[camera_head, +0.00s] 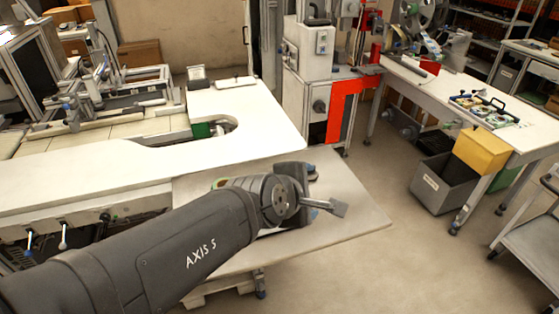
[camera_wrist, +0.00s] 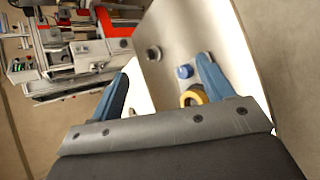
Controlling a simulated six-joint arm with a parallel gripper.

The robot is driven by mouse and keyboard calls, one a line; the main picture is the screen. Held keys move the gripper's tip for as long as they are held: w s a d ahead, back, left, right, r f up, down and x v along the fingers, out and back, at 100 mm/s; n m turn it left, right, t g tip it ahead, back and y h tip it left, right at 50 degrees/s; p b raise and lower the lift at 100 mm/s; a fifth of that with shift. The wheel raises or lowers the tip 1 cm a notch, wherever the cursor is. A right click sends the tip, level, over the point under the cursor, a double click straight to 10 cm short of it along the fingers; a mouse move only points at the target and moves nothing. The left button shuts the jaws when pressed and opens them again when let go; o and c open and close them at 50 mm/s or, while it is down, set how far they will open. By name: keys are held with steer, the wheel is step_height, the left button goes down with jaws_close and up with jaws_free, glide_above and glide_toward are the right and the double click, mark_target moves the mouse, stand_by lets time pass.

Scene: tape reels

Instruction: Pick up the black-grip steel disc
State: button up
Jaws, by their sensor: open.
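In the wrist view, a small round piece with a dark top and a paler rim (camera_wrist: 153,53) lies on the light table top; it looks like the black-grip steel disc. The disc shows beyond and between the fingertips, apart from both. In the head view, my arm covers much of the low table (camera_head: 355,205), and I cannot make out the disc.
A white workbench (camera_head: 255,115) with a cut-out stands behind the low table. A machine with a red frame (camera_head: 345,110) stands at the back. At right are a table with a yellow bin (camera_head: 481,151) and a grey crate (camera_head: 436,190). Floor is clear between.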

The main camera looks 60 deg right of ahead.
steer(key=s+d+r+m+y, duration=0.1)
steer(key=s+d+m+y, duration=0.15)
steer(key=d+m, duration=0.55)
steer(key=m+t+y, duration=0.5)
glide_above(311, 178)
step_height(311, 178, down, 10)
steer(key=shift+r, duration=0.25)
steer(key=shift+s+d+x, duration=0.1)
steer(key=shift+x, duration=1.3)
steer(key=shift+s+d+x, duration=0.1)
steer(key=shift+s+x, duration=0.05)
steer(key=shift+x, duration=1.25)
steer(key=c, duration=1)
steer(key=shift+c, duration=0.8)
steer(key=shift+r, duration=0.15)
